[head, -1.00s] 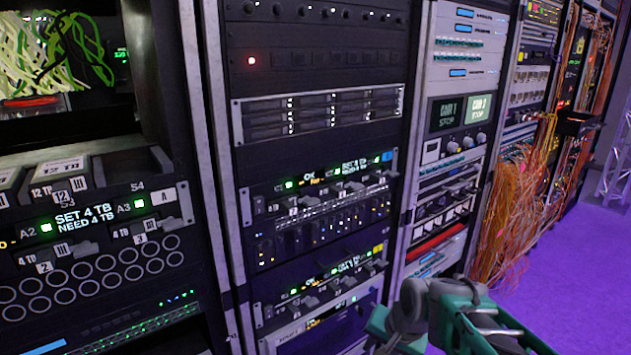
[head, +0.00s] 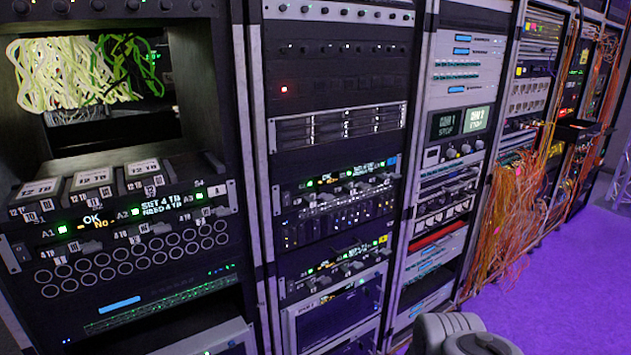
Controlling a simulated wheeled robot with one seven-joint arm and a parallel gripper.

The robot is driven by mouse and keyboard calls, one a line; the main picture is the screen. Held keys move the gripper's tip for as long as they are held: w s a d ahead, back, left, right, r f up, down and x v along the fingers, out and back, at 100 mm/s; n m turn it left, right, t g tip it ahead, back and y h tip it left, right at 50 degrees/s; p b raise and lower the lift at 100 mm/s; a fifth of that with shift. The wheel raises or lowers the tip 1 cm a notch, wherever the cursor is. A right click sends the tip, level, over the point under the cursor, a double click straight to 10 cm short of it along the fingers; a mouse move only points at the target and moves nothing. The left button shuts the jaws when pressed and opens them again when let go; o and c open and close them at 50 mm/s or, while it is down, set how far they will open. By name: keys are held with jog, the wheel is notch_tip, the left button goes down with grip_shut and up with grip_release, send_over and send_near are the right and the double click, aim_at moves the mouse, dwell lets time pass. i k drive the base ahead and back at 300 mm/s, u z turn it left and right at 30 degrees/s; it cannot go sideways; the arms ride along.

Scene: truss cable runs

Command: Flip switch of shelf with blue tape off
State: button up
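In the middle rack, a dark shelf (head: 283,197) with a green lit display carries a small blue tag (head: 391,161) at its right end. Several small levers or switches run along its front, but they are too small to tell which way they are set. A similar shelf below it (head: 283,288) carries a yellow tag (head: 383,239). A blue strip (head: 120,305) sits low on that rack. My gripper is not in view; only a grey part of my arm shows at the bottom right.
Racks stand in a row going back to the right. Orange cables (head: 505,220) hang loose from the farther racks, and a dark ledge (head: 580,130) juts out there. The purple floor (head: 560,285) in front of the right racks is clear.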

aim_at(285, 196)
jog(key=u, duration=1)
jog(key=i, duration=0.6)
jog(key=z, duration=0.85)
